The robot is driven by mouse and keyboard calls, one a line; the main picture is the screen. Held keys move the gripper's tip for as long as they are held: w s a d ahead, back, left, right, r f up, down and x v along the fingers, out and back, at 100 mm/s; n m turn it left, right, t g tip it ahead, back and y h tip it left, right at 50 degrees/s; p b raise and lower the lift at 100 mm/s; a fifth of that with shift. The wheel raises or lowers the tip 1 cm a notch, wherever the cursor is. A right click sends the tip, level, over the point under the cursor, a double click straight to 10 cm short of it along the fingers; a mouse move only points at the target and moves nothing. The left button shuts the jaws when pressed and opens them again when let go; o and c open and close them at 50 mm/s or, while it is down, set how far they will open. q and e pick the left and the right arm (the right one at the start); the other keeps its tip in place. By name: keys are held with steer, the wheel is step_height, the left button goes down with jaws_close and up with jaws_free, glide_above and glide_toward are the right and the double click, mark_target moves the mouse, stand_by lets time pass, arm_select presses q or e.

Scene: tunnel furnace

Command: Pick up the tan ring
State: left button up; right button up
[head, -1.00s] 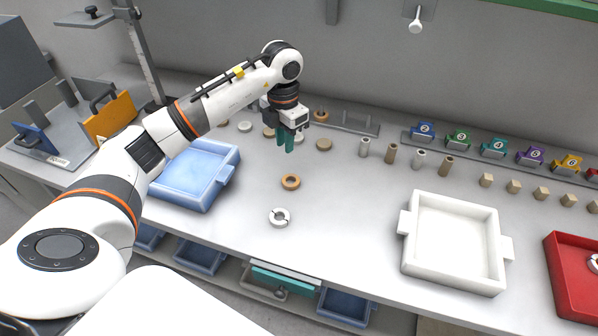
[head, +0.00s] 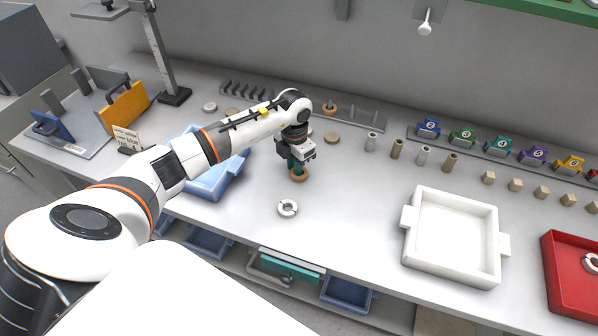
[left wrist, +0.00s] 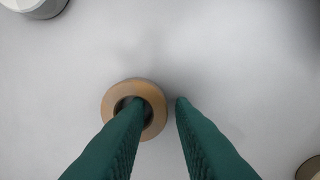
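The tan ring (head: 299,177) lies flat on the grey table, behind a white slotted ring (head: 287,208). My left gripper (head: 295,168) points down right at the tan ring, with its green fingers partly hiding it. In the left wrist view my left gripper (left wrist: 160,100) is open. One fingertip is over or in the hole of the tan ring (left wrist: 109,103), and the other is just outside its right edge. I cannot tell whether the fingers touch it. My right gripper is not in view.
A blue tray (head: 208,185) stands left of the gripper, partly behind my arm. A white tray (head: 450,270) and a red tray (head: 570,285) stand to the right. Several small cylinders stand behind, near a metal cylinder (head: 372,142). The table between ring and white tray is clear.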

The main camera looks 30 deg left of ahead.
arm_select(q)
jaws_close()
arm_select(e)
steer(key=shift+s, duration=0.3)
